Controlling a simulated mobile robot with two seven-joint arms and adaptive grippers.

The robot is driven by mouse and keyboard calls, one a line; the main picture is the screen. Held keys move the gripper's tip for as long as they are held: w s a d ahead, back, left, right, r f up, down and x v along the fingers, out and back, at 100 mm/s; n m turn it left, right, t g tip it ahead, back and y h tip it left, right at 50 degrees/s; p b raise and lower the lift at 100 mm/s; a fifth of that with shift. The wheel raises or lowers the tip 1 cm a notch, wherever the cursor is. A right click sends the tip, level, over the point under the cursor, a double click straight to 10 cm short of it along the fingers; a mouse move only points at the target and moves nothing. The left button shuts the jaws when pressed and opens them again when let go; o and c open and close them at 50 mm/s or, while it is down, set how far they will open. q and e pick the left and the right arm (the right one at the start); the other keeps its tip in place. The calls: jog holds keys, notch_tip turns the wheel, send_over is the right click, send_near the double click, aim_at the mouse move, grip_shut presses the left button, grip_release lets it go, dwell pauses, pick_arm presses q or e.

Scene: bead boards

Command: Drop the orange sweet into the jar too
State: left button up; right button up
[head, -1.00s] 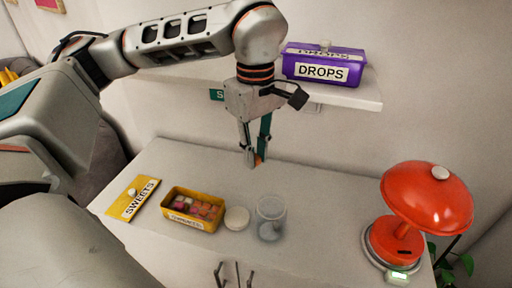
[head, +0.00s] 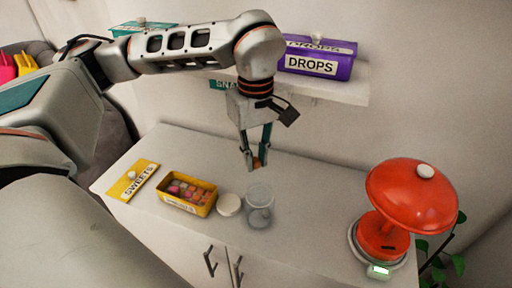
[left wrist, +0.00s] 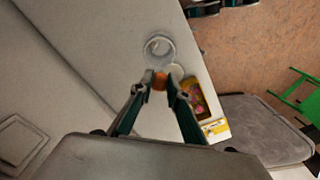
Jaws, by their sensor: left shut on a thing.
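My left gripper (head: 256,166) is shut on the orange sweet (head: 257,163) and holds it in the air. The sweet also shows between the fingertips in the left wrist view (left wrist: 160,81). The clear glass jar (head: 259,208) stands open on the counter, below and in front of the gripper in the head view. In the left wrist view the jar (left wrist: 159,48) shows just beyond the fingertips. I cannot make out any sweet inside it. My right gripper is not in view.
A round white lid (head: 229,205) lies next to the jar. The yellow box (head: 188,208) of sweets stands open left of it, with its SWEETS lid (head: 132,181) beside it. A red lamp-like scale (head: 383,243) stands right. A shelf (head: 345,92) carries a purple DROPS box (head: 318,62).

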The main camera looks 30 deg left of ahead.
aim_at(256, 161)
pick_arm(q)
jog(key=shift+f, duration=1.35)
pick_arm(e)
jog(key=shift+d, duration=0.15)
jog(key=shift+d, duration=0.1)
pick_arm(q)
jog(key=o, duration=0.8)
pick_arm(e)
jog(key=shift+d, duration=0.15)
pick_arm(q)
notch_tip(256, 161, up, 12)
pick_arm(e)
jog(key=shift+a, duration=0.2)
